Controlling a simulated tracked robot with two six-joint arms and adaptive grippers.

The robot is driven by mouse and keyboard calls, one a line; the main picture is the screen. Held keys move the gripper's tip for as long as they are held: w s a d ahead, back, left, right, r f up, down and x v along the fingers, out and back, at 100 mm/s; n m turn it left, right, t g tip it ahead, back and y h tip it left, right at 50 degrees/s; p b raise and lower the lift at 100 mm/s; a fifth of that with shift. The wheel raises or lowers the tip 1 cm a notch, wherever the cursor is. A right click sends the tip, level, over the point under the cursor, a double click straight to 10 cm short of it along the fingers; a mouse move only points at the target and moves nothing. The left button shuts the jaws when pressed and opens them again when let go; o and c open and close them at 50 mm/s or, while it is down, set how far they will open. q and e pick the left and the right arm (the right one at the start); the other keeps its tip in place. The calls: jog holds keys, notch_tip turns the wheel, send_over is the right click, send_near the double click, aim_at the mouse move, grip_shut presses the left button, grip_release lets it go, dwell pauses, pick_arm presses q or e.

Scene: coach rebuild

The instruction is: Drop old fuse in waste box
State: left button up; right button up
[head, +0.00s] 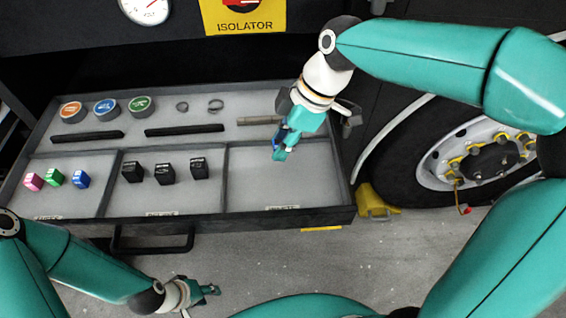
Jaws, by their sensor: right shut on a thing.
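My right gripper (284,146) hangs over the right front compartment of the drawer, pointing down. It is shut on a small blue fuse (279,135), mostly hidden by the fingers. The right front compartment (315,180) is empty and has a small label on its front edge, too small to read surely. My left gripper (212,290) is low in front of the drawer, apart from everything; I cannot tell whether its fingers are open.
The left front compartment holds a pink fuse (33,181), a green fuse (54,177) and a blue fuse (80,179). Three black relays (164,173) stand in the middle one. Tape rolls (106,108) and black bars (184,130) lie behind. A wheel (480,155) and yellow chock (375,203) are right.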

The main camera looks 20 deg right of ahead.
jog(key=shift+s+f, duration=0.1)
jog(key=shift+f, duration=3.5)
jog(key=o, duration=0.8)
jog(key=shift+o, duration=0.2)
jog(key=v, duration=1.2)
